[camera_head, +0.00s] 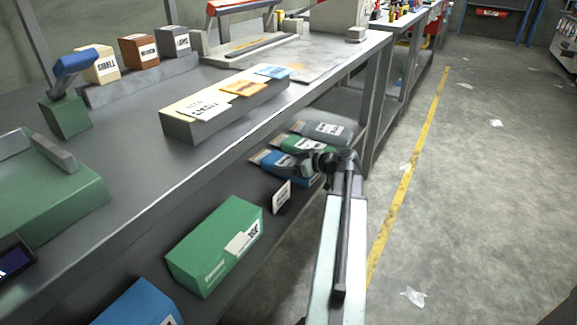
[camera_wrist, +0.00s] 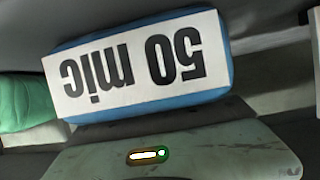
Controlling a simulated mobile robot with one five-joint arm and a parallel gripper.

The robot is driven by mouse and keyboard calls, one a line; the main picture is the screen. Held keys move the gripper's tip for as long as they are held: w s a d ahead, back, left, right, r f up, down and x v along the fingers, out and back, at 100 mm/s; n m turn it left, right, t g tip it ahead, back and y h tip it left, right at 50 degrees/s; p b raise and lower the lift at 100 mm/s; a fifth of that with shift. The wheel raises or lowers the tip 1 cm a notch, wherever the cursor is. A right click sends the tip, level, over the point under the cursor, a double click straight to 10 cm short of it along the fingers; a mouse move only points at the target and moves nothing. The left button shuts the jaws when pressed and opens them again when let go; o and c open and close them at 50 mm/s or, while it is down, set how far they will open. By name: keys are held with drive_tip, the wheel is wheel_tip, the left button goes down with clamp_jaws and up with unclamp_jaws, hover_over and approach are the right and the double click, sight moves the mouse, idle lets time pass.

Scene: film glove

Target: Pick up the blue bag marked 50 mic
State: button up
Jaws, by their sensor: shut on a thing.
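The blue bag (camera_head: 283,167) lies among the bags on the lower shelf in the head view. In the wrist view the blue bag (camera_wrist: 226,85) fills the middle, with a white label reading "50 mic" upside down. My gripper (camera_head: 322,163) is at the right end of the bag and shut on it. The wrist view shows the gripper's body (camera_wrist: 175,150) close against the bag; the fingertips are hidden there. Whether the bag is clear of the shelf cannot be told.
A green bag (camera_head: 292,143) and a grey bag (camera_head: 322,131) lie just beyond. A white card (camera_head: 282,197), a green box (camera_head: 205,250) and a blue box (camera_head: 140,306) are nearer on the lower shelf. The bench top (camera_head: 150,165) overhangs it. The floor at right is mostly clear.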

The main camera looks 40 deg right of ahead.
sight(287, 161)
wheel_tip(287, 161, up, 10)
drive_tip(key=p, duration=1)
drive_tip(key=shift+r, duration=0.15)
